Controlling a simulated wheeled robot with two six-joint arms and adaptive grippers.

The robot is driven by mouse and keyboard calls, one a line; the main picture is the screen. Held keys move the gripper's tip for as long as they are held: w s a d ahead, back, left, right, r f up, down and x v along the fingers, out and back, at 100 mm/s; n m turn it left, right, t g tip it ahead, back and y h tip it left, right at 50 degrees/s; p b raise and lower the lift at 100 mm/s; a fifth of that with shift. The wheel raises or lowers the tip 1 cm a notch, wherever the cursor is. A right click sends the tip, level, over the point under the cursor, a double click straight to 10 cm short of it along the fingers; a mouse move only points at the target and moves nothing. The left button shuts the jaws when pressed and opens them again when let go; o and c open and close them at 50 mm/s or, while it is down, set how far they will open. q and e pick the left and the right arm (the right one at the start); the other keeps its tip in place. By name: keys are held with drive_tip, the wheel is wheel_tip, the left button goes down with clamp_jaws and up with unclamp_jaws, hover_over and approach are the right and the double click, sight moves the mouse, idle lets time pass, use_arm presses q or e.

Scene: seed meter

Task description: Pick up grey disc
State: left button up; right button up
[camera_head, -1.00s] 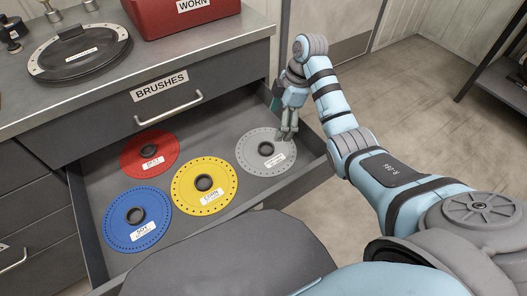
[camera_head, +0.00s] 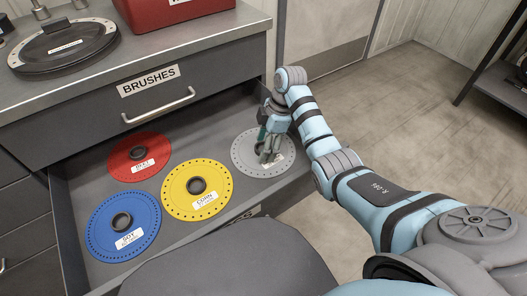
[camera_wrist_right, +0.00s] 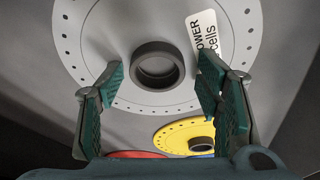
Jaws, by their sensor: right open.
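The grey disc (camera_head: 243,150) lies flat in the open drawer, at its right end, with a dark raised hub and a white label. In the right wrist view, the grey disc (camera_wrist_right: 110,35) fills the upper part, and its hub (camera_wrist_right: 158,66) shows between the fingers. My right gripper (camera_head: 267,154) is over the disc and hides part of it. In the right wrist view, my right gripper (camera_wrist_right: 160,80) is open, its green-padded fingers on either side of the hub, with nothing held. I cannot tell whether the fingertips touch the disc. My left gripper is not in view.
A yellow disc (camera_head: 181,200), a red disc (camera_head: 121,160) and a blue disc (camera_head: 104,239) lie in the same drawer. The drawer's walls surround them. Above is a closed drawer labelled BRUSHES (camera_head: 168,102). A red box (camera_head: 165,15) and a black round lid (camera_head: 60,58) sit on the worktop.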

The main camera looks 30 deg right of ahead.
drive_tip(key=c, duration=0.7)
drive_tip(key=shift+s, duration=0.1)
drive_tip(key=shift+s, duration=0.15)
drive_tip(key=shift+c, duration=0.8)
